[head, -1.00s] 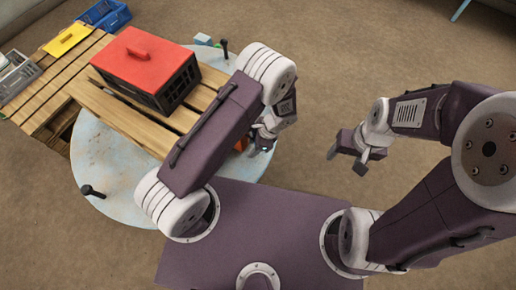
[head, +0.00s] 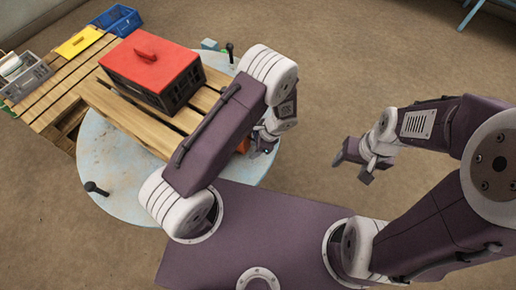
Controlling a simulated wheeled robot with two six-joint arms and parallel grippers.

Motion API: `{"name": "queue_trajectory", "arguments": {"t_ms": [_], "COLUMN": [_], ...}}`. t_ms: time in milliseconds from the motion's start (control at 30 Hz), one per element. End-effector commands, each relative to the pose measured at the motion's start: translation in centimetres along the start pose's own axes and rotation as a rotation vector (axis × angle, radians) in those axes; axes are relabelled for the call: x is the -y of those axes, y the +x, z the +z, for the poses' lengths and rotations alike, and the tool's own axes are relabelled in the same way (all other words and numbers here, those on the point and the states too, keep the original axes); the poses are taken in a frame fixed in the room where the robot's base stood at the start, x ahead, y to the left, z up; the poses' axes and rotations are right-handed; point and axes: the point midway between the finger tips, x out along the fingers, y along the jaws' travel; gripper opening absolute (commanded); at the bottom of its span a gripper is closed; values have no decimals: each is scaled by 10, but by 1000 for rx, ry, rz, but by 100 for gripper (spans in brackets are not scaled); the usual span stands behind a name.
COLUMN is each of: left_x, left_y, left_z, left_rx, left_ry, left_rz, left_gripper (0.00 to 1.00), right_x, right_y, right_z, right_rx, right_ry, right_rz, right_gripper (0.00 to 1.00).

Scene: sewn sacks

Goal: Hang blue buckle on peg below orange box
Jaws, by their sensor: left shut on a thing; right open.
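My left gripper (head: 264,143) is low over the right side of the round table, partly behind its own arm. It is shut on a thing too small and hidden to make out. An orange object (head: 243,146), perhaps the orange box, shows only as a sliver just left of this gripper, mostly behind my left arm. I cannot see a peg below it. I cannot pick out the blue buckle. My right gripper (head: 352,164) is open and empty over the floor, right of the table.
A pale blue round table (head: 110,155) carries a slatted wooden pallet (head: 130,122) and a dark crate with a red lid (head: 150,62). Black pegs stand at its left (head: 94,188) and far edges (head: 229,50), the latter near a light-blue block (head: 209,44).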

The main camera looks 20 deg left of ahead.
Motion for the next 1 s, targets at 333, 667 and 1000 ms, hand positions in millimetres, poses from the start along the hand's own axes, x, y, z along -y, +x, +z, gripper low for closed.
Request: {"name": "queue_trajectory", "arguments": {"t_ms": [333,667,1000], "left_x": [7,1,-7], "left_y": [2,-74,-104], "left_z": [10,-2,-10], "left_rx": [21,10,11], "left_ry": [-4,-3,5], "left_rz": [-4,-26,-24], "left_gripper": [70,70,70], "right_x": [0,0,0], "right_y": [1,-22,-27], "right_z": [0,-2,-3], "right_rx": [0,0,0], "right_ry": [0,0,0], "right_rz": [0,0,0], "right_gripper": [64,64,64]}}
